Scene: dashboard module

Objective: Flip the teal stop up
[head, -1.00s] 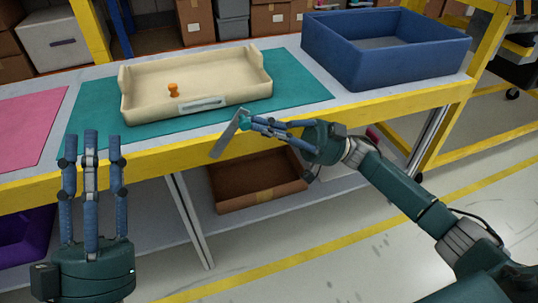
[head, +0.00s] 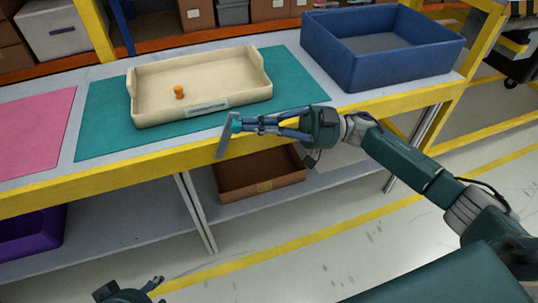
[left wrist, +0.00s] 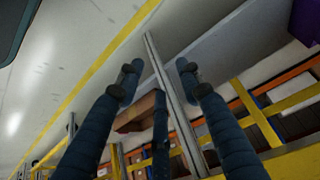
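A teal piece (head: 236,122) with a flat grey plate (head: 223,140) shows in the head view in front of the table's yellow edge. The plate hangs tilted below the teal piece. My right gripper (head: 243,125) has its fingers closed around the teal piece and holds it off the table. The fingers hide part of the piece. My left gripper (head: 152,284) shows only in part at the bottom left of the head view. In the left wrist view its fingers (left wrist: 160,85) are spread apart with nothing between them.
A cream tray (head: 205,109) with an orange knob (head: 179,92) stands on a teal mat (head: 105,133). A blue bin (head: 400,72) stands to the right, and a pink mat (head: 35,135) lies left. A brown box (head: 260,187) sits on the lower shelf. The yellow table edge (head: 110,185) is close.

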